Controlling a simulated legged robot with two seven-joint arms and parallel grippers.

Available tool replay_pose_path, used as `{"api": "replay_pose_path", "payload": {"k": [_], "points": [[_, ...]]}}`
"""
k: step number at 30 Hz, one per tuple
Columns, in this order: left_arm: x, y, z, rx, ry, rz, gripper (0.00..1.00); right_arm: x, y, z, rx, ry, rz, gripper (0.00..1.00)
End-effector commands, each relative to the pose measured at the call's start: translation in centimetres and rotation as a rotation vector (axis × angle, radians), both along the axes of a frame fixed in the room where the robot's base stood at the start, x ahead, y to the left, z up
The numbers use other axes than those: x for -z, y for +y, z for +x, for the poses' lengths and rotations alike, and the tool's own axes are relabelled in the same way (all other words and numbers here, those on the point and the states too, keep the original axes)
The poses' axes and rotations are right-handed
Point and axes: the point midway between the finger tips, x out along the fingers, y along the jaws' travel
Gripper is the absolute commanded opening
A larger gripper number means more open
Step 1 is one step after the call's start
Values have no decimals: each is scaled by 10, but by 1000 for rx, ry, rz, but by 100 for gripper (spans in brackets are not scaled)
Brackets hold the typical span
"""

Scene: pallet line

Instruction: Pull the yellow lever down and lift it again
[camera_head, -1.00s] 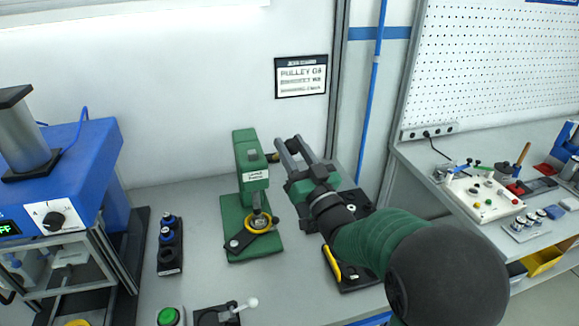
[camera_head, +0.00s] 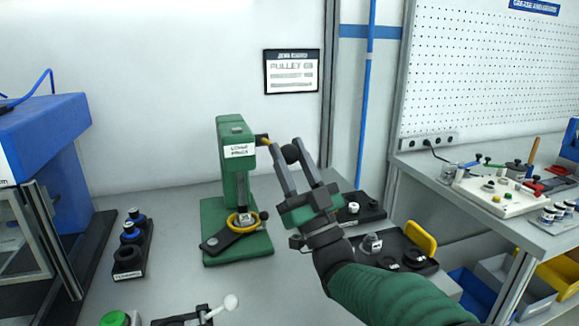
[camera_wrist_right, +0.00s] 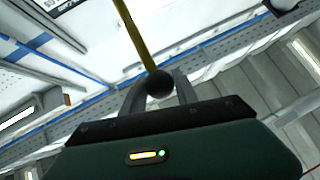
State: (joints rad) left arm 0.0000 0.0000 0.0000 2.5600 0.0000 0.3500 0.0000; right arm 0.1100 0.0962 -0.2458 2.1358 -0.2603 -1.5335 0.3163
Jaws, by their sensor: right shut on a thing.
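The green lever press (camera_head: 237,170) stands on the grey bench, with a white label on its head. A short stretch of its yellow lever (camera_head: 264,140) shows at the right of the head. The lever ends in a black ball knob (camera_head: 290,153). My right gripper (camera_head: 285,146) is shut on this knob, which sits between its two fingers. In the right wrist view, the yellow lever (camera_wrist_right: 136,35) runs up from the black knob (camera_wrist_right: 159,82) held between the fingers. A yellow ring (camera_head: 240,222) lies around the press's lower post. My left gripper is not in view.
A black holder (camera_head: 130,250) with dark round parts stands left of the press. A small white-knobbed lever (camera_head: 230,302) and a green button (camera_head: 115,318) are at the front. A black tray with a yellow handle (camera_head: 421,238) lies right of the press, near my right arm.

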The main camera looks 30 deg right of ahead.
Motion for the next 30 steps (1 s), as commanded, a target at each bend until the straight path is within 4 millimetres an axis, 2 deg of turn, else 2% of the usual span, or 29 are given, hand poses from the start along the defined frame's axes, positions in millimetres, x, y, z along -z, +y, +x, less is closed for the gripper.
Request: {"api": "replay_pose_path", "payload": {"k": [1, 13, 14, 18, 26, 30], "points": [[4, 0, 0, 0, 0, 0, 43, 6, 1, 1, -2, 5, -1, 0], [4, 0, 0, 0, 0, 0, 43, 7, 1, 2, -3, 6, -1, 0], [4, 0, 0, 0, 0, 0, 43, 7, 1, 2, -3, 6, -1, 38], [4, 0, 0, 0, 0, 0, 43, 6, 1, 1, -2, 2, -1, 57], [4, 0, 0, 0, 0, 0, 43, 3, 0, 0, -1, -3, -1, 57], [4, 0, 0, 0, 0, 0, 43, 12, -1, -7, 1, -1, -1, 57]]}}
